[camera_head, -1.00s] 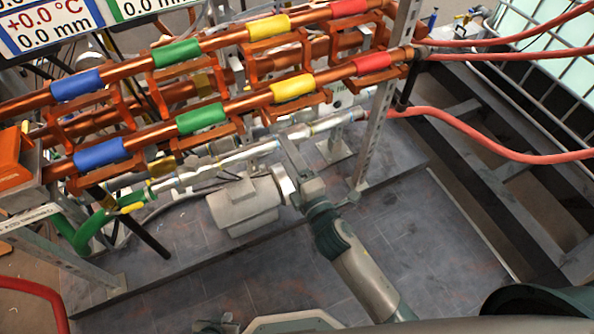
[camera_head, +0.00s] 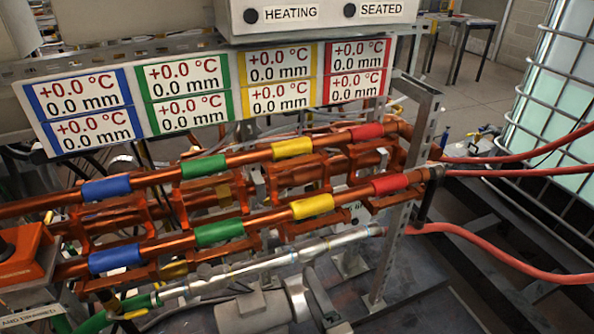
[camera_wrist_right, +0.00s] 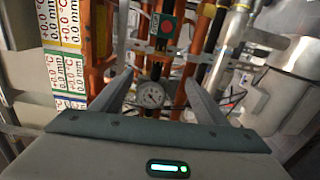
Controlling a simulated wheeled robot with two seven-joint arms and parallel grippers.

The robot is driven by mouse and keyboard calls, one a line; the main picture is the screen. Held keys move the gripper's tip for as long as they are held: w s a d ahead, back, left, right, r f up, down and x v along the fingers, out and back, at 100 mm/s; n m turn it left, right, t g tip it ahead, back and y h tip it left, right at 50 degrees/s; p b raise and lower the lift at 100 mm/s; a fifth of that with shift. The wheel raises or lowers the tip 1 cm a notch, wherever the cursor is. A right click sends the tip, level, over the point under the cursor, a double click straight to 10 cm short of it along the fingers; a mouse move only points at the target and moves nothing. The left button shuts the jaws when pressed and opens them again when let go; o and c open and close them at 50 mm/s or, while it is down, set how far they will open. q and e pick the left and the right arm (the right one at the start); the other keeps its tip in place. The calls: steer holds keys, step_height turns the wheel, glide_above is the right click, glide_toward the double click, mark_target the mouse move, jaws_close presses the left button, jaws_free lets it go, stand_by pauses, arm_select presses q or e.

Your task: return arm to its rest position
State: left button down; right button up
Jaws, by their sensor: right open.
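The rest of my right arm is below the head view. My left gripper is not in view.
Copper pipes (camera_head: 255,155) with blue, green, yellow and red bands cross the rack. Readout panels (camera_head: 185,95) hang above, under a box (camera_head: 320,15) labelled HEATING and SEATED. Red hoses (camera_head: 500,255) run right towards a caged tank (camera_head: 570,90).

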steer(key=s+d+f+m+g+h, duration=0.1)
steer(key=s+d+f+m+g, duration=0.15)
steer(key=f, duration=0.55)
steer(key=s+d+f+m+g+h, duration=0.15)
steer(key=f+m, duration=0.25)
steer(key=f, duration=0.4)
steer(key=s+d+f+m+g+h, duration=0.1)
steer(key=d+f+m, duration=0.15)
steer(key=f, duration=0.45)
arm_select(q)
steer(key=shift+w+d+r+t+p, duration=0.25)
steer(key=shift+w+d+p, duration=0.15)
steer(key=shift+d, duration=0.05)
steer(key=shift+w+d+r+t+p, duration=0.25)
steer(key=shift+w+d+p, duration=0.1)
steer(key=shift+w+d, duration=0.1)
arm_select(e)
steer(key=s+d+f+m+g, duration=0.3)
steer(key=s+f+m, duration=0.2)
steer(key=s+f, duration=0.4)
steer(key=s+d+f+m+g, duration=0.3)
steer(key=s+f+m, duration=0.2)
steer(key=s+f, duration=0.4)
step_height(320, 180, down, 4)
steer(key=shift+s+d+r+m+g+h, duration=0.15)
steer(key=shift+s+r+m+g+h, duration=0.1)
steer(key=shift+m+g+h, duration=0.2)
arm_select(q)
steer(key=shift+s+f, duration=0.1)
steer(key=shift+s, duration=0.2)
